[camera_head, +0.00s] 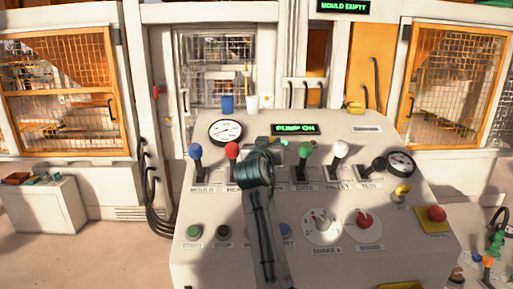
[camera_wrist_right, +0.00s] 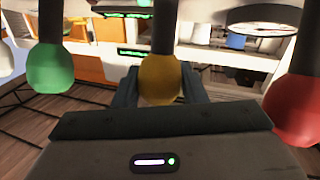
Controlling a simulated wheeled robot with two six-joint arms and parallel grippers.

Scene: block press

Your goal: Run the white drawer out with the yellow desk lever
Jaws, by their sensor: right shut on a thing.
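The yellow desk lever's knob (camera_wrist_right: 160,80) hangs between the two dark fingers in the right wrist view. My right gripper (camera_head: 258,170) is over the lever row on the desk and is shut on this knob. In the head view the gripper hides the lever, which stands between the red-knobbed lever (camera_head: 232,151) and the green-knobbed lever (camera_head: 305,151). I cannot make out the white drawer for certain in either view. My left gripper is not in view.
The sloped white desk (camera_head: 205,265) also carries blue (camera_head: 195,151), white (camera_head: 341,150) and black (camera_head: 379,164) knobbed levers, close together. A green display (camera_head: 295,129) reads PUMP ON. A red button (camera_head: 437,214) is at right. Mesh-windowed orange doors (camera_head: 60,90) stand behind.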

